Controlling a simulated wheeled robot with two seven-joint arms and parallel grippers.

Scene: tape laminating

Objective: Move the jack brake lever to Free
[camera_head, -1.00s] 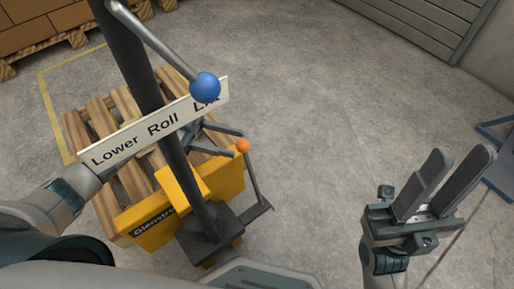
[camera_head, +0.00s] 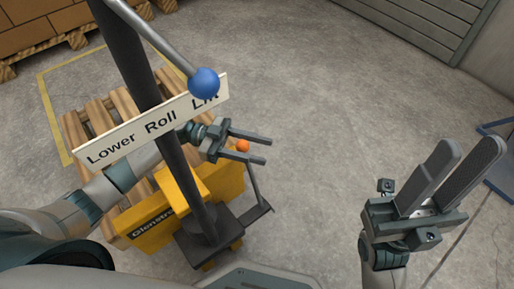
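The lever with an orange ball knob (camera_head: 243,146) rises from a dark bracket at the right side of the yellow jack (camera_head: 160,222). I take it as the jack brake lever; no Free marking is readable. My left gripper (camera_head: 264,151) is open, with its two fingers on either side of the orange knob in the picture. Whether the fingers touch the knob I cannot tell. My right gripper (camera_head: 450,170) is open and empty at the right, far from the jack.
A dark post (camera_head: 150,90) carries a "Lower Roll Lift" sign (camera_head: 130,137) and a lever with a blue ball (camera_head: 204,83). A wooden pallet (camera_head: 85,130) stands behind the jack. Bare floor (camera_head: 330,120) lies to the right. A blue frame (camera_head: 500,185) is at the right edge.

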